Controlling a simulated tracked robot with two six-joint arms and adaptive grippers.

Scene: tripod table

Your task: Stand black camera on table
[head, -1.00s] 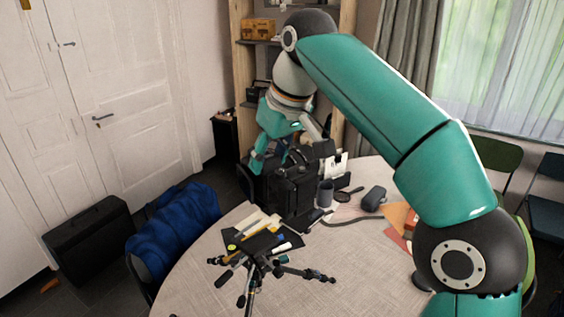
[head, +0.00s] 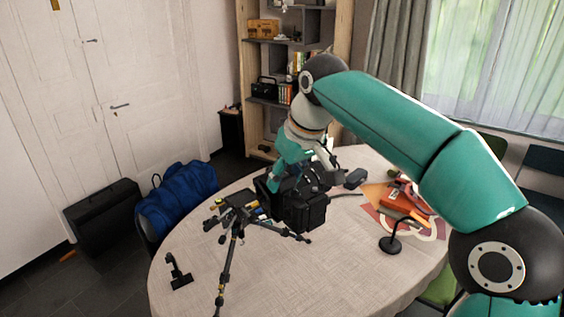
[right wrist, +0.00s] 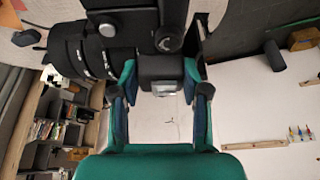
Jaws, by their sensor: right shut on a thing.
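The black camera (head: 303,212) is boxy, with a thick ringed lens barrel. In the head view it is just right of the tripod's top, over the middle of the round table (head: 300,268). My right gripper (head: 282,180) is shut on the camera from behind and above, partly hidden by it. In the right wrist view the gripper (right wrist: 160,76) closes on a black block of the camera (right wrist: 135,35), its lens (right wrist: 82,50) pointing left. I cannot tell whether the camera's base touches the table. My left gripper is not in view.
A black tripod (head: 236,222) stands close left of the camera, its legs spread. A small black stand (head: 179,273) is at the table's left, a round-based one (head: 391,243) at the right. Red and orange items (head: 404,205) lie at the right.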

